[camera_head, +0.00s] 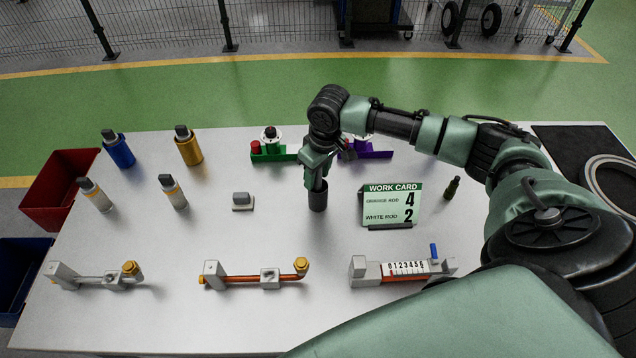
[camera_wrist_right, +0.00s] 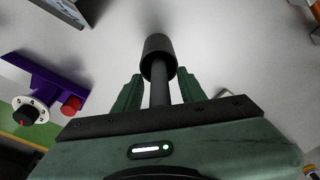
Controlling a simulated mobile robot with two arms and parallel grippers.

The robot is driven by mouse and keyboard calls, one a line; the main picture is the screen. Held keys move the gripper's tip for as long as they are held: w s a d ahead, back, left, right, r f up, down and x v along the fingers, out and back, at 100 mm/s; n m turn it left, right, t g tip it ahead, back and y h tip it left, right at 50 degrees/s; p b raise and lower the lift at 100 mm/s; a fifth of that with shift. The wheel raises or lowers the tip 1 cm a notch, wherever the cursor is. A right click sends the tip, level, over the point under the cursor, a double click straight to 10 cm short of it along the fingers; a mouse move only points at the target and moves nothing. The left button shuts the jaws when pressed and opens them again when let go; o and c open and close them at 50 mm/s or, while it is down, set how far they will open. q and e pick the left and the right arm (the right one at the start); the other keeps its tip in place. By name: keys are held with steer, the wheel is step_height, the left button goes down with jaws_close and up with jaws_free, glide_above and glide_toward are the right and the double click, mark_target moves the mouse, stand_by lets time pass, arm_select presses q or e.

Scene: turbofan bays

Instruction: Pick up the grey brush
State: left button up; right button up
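A dark grey tool, a thick cylinder on a thin stem, stands upright on the table; its cylinder (camera_head: 318,199) is below my right gripper (camera_head: 317,168). In the right wrist view the stem (camera_wrist_right: 160,93) is between the two fingers of the right gripper (camera_wrist_right: 160,92), with gaps on both sides; the fingers look open. A small grey block on a pale base (camera_head: 242,201) lies left of it. I cannot tell for sure which of the two is the grey brush. My left gripper is not in view.
A work card (camera_head: 391,206) stands right of the gripper. Behind are a green fixture (camera_head: 272,153) and a purple fixture (camera_wrist_right: 52,82). Blue (camera_head: 119,152), yellow (camera_head: 189,150) and white cylinders stand left. Rod fixtures (camera_head: 255,277) line the front. A red bin (camera_head: 55,192) is at left.

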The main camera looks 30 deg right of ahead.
jaws_close()
steer(key=shift+r, duration=0.1)
